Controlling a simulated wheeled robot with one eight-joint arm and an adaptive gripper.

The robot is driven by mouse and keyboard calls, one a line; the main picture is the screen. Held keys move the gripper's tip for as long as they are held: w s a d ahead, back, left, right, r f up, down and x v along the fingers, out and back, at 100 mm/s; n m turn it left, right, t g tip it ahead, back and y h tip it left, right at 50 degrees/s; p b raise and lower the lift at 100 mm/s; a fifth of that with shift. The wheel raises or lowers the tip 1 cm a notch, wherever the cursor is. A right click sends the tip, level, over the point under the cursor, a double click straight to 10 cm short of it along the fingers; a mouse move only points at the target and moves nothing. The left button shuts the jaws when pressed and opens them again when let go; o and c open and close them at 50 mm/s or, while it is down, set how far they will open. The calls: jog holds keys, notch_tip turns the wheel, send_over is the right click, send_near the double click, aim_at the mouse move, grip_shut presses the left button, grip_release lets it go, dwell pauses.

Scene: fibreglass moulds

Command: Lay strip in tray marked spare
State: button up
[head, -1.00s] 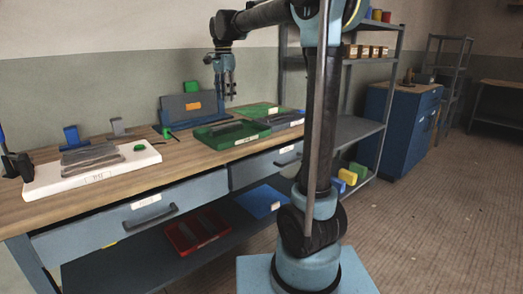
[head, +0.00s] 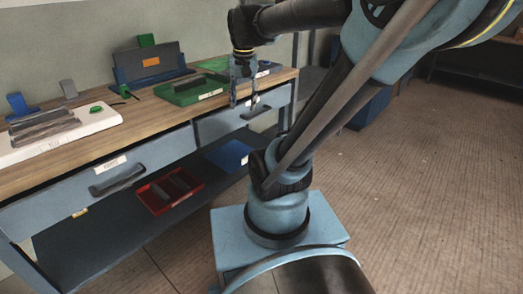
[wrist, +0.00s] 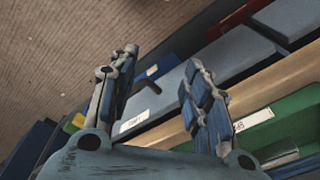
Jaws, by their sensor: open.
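My gripper (head: 243,98) is open and empty, pointing down near the bench's front edge, to the right of a green tray. Its two fingers (wrist: 163,78) stand apart in the wrist view. The green tray (head: 204,97) sits on the bench with a dark strip in it and a pale label; its corner and label show in the wrist view (wrist: 285,122). Grey strips (head: 45,128) lie on a white tray (head: 70,140) at the left. A red tray (head: 152,203) with dark strips is on the lower shelf. The label words are too small to read.
A blue stand (head: 150,80) holds a dark grey board behind the green tray. Another labelled tray is partly hidden behind my gripper. Labelled drawers (head: 95,180) face the front, and a blue panel (head: 228,155) lies on the lower shelf. The floor at right is clear.

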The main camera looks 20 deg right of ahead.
jog(key=s+d+f+n, duration=0.3)
jog(key=s+f+n, duration=0.1)
jog(key=s+f, duration=0.7)
notch_tip(320, 180, down, 3)
jog(key=shift+d+t, duration=0.4)
jog(key=shift+w, duration=0.15)
